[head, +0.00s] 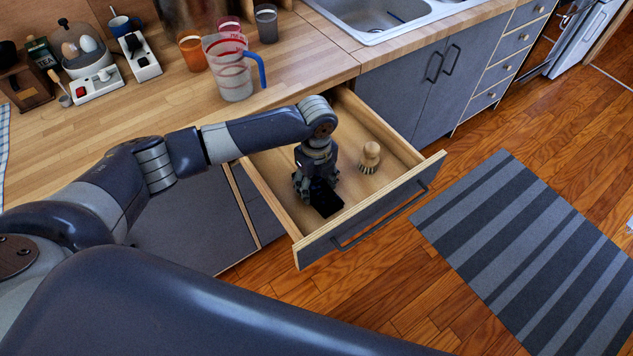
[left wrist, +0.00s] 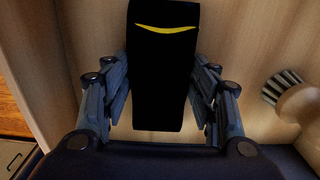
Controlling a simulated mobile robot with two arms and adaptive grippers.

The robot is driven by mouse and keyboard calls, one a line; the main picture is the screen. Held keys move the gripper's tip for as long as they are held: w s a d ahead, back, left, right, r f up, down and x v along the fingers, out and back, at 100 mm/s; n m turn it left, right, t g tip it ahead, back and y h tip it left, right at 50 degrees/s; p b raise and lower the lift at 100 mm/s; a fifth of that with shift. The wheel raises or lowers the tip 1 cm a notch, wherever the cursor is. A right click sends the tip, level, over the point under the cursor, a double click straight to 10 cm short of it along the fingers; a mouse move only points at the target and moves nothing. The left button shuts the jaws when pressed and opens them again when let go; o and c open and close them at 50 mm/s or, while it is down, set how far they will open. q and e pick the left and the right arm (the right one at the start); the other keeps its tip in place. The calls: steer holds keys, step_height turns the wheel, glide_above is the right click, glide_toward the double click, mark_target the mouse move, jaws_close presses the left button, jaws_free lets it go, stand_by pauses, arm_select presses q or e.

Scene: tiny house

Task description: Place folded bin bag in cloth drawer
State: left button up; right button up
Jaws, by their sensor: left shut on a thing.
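The folded bin bag (left wrist: 162,85) is a black flat bundle with a yellow strip near one end, seen in the left wrist view. It also shows as a dark shape in the head view (head: 324,199). My left gripper (head: 313,190) is inside the open drawer (head: 297,228), with its fingers on both sides of the bag in the left wrist view (left wrist: 160,88). It is shut on the bag, low over the drawer floor; I cannot tell whether the bag touches the floor. My right gripper is not in view.
A round wooden brush (head: 369,158) stands in the drawer to the right of the bag, also in the left wrist view (left wrist: 298,103). A measuring jug (head: 232,70) and cups stand on the counter (head: 165,110) above. A striped rug (head: 540,245) lies on the floor.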

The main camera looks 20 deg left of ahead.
mark_target(317, 187)
arm_select(q)
steer(key=shift+f, duration=0.1)
steer(key=o, duration=0.8)
steer(key=shift+r, duration=0.4)
step_height(317, 187, up, 12)
steer(key=shift+f+b, duration=0.2)
steer(key=shift+b, duration=0.4)
